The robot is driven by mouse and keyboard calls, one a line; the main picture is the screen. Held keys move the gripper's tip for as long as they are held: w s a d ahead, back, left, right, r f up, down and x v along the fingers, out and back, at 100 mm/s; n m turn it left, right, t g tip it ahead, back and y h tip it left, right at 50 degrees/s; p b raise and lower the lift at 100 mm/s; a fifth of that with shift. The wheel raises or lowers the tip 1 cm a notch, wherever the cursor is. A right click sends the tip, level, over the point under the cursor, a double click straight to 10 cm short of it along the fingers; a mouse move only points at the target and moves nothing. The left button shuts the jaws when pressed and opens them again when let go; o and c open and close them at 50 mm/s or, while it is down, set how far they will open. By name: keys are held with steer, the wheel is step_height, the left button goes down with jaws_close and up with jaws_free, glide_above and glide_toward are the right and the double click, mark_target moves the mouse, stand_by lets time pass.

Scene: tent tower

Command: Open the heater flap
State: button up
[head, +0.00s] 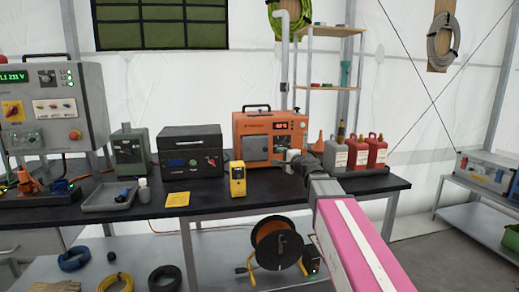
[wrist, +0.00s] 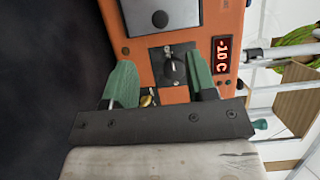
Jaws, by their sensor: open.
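The heater (head: 284,126) is an orange box on the dark bench, with a carry handle and a lit red display. A grey panel (head: 255,148), which looks like the flap, sits in its front and appears flush. In the wrist view, turned sideways, the grey panel (wrist: 165,12) is at the top, with a round dark part on it. Below it a black plate carries a dark knob (wrist: 173,71). My gripper (head: 290,156) is at the heater's right front. In the wrist view its green fingers (wrist: 160,68) are apart, with the knob between them; contact cannot be told.
A yellow device (head: 237,179) stands in front of the heater, and a dark case (head: 191,152) to its left. Red bottles (head: 376,152) stand in a tray to the right, close to my arm. A cable reel (head: 277,247) is under the bench.

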mark_target(266, 150)
steer(key=x, duration=1.1)
